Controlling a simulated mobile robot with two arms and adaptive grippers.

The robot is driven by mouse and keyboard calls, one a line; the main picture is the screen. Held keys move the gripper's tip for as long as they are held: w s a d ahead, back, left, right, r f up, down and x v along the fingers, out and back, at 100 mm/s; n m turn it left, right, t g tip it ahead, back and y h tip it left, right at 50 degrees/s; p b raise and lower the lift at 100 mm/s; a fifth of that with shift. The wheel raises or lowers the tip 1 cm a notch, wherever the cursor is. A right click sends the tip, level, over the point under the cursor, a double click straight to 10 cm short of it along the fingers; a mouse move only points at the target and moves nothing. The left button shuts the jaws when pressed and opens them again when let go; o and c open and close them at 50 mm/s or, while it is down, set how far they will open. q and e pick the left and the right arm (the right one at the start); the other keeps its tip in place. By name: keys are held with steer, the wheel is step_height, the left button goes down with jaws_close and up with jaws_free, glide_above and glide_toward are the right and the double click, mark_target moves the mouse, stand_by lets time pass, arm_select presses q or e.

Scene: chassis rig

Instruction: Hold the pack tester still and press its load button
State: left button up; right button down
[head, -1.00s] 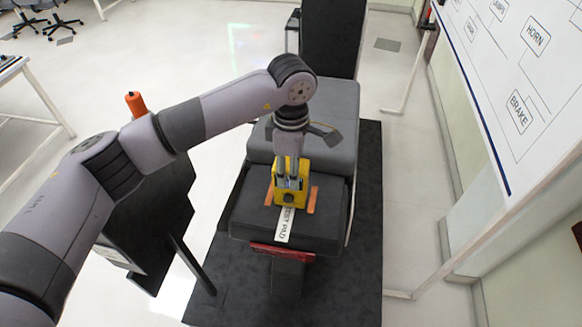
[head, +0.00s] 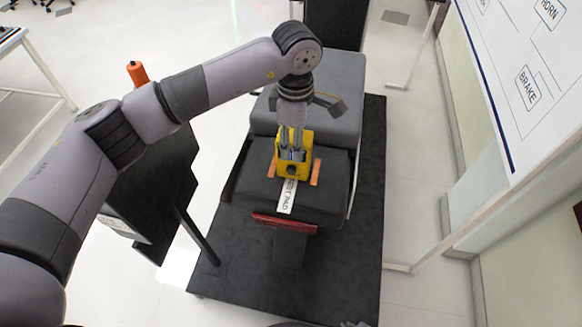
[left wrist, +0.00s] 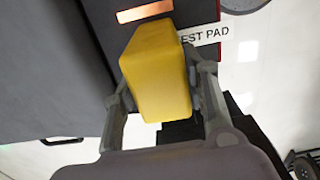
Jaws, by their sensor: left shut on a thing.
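The yellow pack tester (head: 306,140) sits on the dark test pad (head: 245,184) at the front of the rig. My left gripper (head: 291,160) comes down on it from above and is shut on it. In the left wrist view the tester (left wrist: 158,72) is a yellow block between the two fingers (left wrist: 160,95). Its load button cannot be made out in either view. My right gripper is not in view.
Orange strips (head: 316,172) flank the tester, and a white "TEST PAD" label (head: 287,197) lies in front of it. A raised dark block (head: 335,110) stands behind. A dark stand (head: 160,200) is at the left, and a whiteboard (head: 530,70) at the right.

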mark_target(291, 170)
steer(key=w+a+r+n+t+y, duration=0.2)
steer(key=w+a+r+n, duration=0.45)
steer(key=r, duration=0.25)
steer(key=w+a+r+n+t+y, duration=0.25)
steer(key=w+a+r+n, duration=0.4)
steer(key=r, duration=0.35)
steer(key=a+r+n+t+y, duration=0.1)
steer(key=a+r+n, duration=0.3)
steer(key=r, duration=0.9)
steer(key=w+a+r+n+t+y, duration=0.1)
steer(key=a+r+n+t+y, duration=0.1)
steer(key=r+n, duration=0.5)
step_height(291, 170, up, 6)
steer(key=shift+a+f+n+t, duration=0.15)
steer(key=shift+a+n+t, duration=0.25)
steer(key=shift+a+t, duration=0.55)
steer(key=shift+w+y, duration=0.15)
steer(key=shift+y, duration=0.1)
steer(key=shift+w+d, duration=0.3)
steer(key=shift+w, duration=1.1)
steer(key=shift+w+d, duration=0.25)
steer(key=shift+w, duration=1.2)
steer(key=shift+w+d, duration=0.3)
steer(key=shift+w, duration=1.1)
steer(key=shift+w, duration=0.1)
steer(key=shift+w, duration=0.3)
